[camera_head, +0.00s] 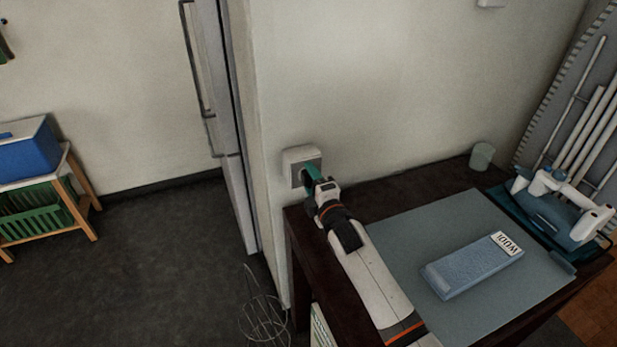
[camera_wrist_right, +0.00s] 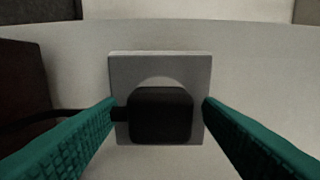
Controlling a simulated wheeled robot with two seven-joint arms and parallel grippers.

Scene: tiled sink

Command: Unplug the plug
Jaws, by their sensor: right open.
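The black plug (camera_wrist_right: 160,115) sits in a square light grey wall socket (camera_wrist_right: 160,68), seen close up in the right wrist view. A dark cord runs from the plug to the left. My right gripper (camera_wrist_right: 160,110) is open, with one green finger on each side of the plug; I cannot tell whether either finger touches it. In the head view the right gripper (camera_head: 307,175) is at the wall socket (camera_head: 301,158), beyond the table's left corner, and hides the plug. My left gripper is not in view.
A dark table (camera_head: 424,181) stands against the wall, with a grey mat (camera_head: 440,225), a blue box (camera_head: 470,267), a small cup (camera_head: 482,156) and an iron-like item (camera_head: 565,205) on it. A wire stand (camera_head: 262,318) is on the floor. Open floor lies left.

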